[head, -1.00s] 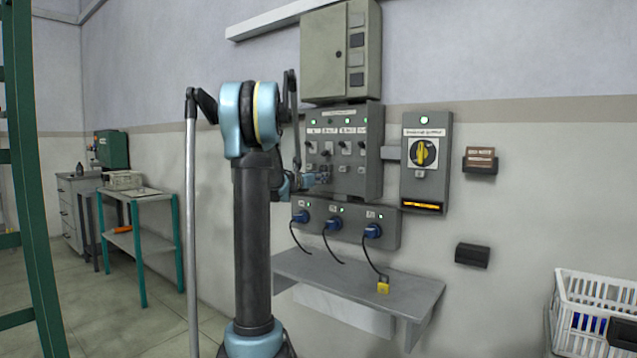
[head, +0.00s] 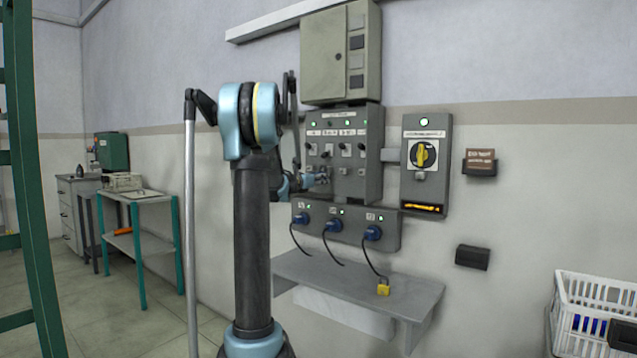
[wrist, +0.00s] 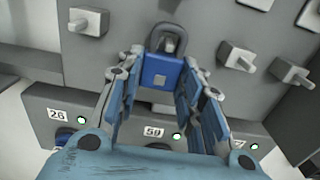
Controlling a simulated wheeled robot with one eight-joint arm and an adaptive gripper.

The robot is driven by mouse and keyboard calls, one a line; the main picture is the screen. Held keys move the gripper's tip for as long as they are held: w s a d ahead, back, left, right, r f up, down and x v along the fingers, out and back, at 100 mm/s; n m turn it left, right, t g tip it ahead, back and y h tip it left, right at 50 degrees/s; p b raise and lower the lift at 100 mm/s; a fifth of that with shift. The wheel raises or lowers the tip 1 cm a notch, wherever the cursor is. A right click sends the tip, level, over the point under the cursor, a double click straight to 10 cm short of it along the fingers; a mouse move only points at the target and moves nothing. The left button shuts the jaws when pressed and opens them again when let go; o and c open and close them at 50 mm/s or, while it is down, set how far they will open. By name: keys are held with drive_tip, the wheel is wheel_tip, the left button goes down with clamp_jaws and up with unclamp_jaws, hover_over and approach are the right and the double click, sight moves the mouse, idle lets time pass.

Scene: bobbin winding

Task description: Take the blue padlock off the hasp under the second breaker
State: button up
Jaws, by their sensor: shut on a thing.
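The blue padlock (wrist: 161,72) is upright in the wrist view, with its dark shackle (wrist: 168,40) on top against the grey breaker panel (wrist: 215,22). My gripper (wrist: 163,60) is shut on the padlock body, one finger on each side. Whether the shackle still passes through the hasp is hard to tell. In the head view, my gripper (head: 318,179) is at the lower front of the breaker panel (head: 372,150); the padlock is too small to make out there. Several breaker switches (head: 345,148) sit above it.
Below is a socket box (head: 390,243) with blue plugs (head: 372,232) and hanging cables. A grey shelf (head: 420,295) under it holds a yellow padlock (head: 383,288). A box with a yellow rotary switch (head: 423,154) is to the right. A white basket (head: 590,290) stands at far right.

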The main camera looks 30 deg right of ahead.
drive_tip(key=shift+v, duration=2.85)
